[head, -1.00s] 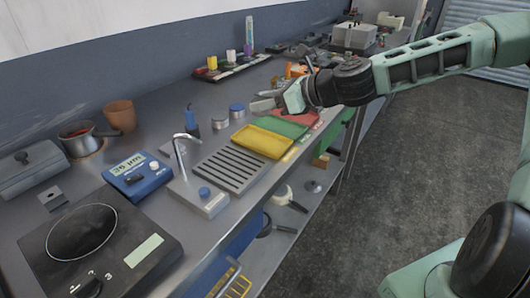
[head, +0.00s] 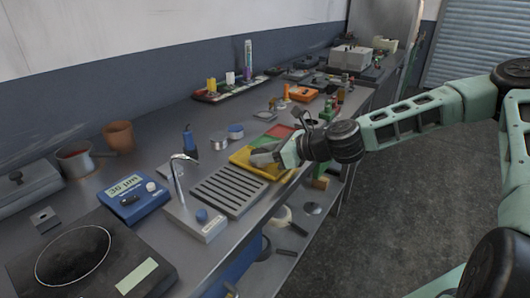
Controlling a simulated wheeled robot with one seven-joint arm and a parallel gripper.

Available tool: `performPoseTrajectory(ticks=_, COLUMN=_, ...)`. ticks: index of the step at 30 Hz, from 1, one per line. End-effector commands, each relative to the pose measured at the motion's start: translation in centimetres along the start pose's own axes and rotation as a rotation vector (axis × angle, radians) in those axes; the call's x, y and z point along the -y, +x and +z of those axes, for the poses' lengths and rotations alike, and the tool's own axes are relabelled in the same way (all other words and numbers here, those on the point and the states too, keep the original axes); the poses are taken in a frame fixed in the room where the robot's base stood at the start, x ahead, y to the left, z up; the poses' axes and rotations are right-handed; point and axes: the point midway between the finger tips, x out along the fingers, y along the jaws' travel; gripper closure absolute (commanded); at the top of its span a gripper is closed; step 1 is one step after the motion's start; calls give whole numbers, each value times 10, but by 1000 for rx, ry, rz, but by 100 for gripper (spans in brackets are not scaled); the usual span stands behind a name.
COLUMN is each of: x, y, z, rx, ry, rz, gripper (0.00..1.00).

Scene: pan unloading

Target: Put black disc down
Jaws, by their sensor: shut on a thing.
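My gripper (head: 264,156) is over the yellow tray (head: 241,159), low and near the tray's right part. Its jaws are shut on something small. The black disc cannot be made out in this view; the fingers and wrist hide what is between the jaws. The green tray (head: 280,131) lies just behind the yellow one. A strip of the red tray (head: 297,136) shows beyond my wrist, which covers part of it. I cannot tell whether the held thing touches the yellow tray.
A slotted grey drain plate (head: 229,191) and a tap (head: 180,178) stand left of the trays. An orange object (head: 302,93) lies behind. The bench edge runs under my wrist.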

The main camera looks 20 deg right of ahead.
Motion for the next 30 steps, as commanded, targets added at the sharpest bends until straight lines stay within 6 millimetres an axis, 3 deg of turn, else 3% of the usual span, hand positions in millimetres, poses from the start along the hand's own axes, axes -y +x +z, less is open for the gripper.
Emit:
performPoseTrajectory(ticks=1, x=0, y=1, z=-2, rx=0, ry=2, rz=0, gripper=53)
performPoseTrajectory(ticks=3, x=0, y=0, z=-1, rx=0, ry=1, rz=0, gripper=34)
performPoseTrajectory(ticks=14, x=0, y=-1, z=3, rx=0, ry=-2, rz=0, gripper=34)
performPoseTrajectory(ticks=19, x=1, y=-23, z=1, rx=-1, ry=2, rz=-3, gripper=34)
performPoseTrajectory(ticks=30, x=2, y=-94, z=2, rx=0, ry=2, rz=-5, gripper=34)
